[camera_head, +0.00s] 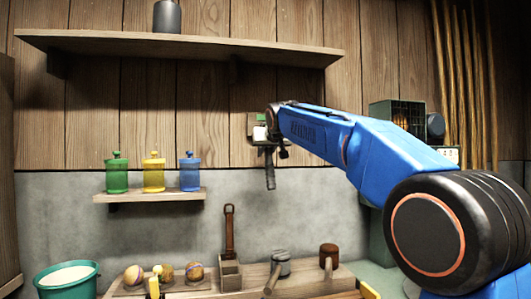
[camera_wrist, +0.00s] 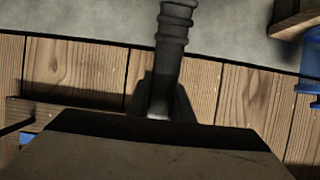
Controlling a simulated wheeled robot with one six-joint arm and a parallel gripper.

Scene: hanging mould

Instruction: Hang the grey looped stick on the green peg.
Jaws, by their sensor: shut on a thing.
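The grey looped stick (camera_head: 270,172) hangs down roughly upright in front of the wall, below my gripper (camera_head: 275,142). In the wrist view the ribbed grey stick (camera_wrist: 173,30) runs up out of my gripper (camera_wrist: 161,98), whose dark fingers are shut on it. Its loop cannot be made out in either view. A small green part (camera_head: 261,117), seemingly the green peg, shows at the wall just above and left of my gripper. My arm and gripper partly cover that spot, and I cannot tell whether the loop touches the peg.
A long wooden shelf (camera_head: 120,39) juts out above. A small shelf (camera_head: 150,196) at left holds green, yellow and blue bottles. Mallets (camera_head: 329,256), balls and a wooden rack stand below. A teal bucket (camera_head: 66,281) is at lower left. A wire-fronted box (camera_head: 398,117) is behind my arm.

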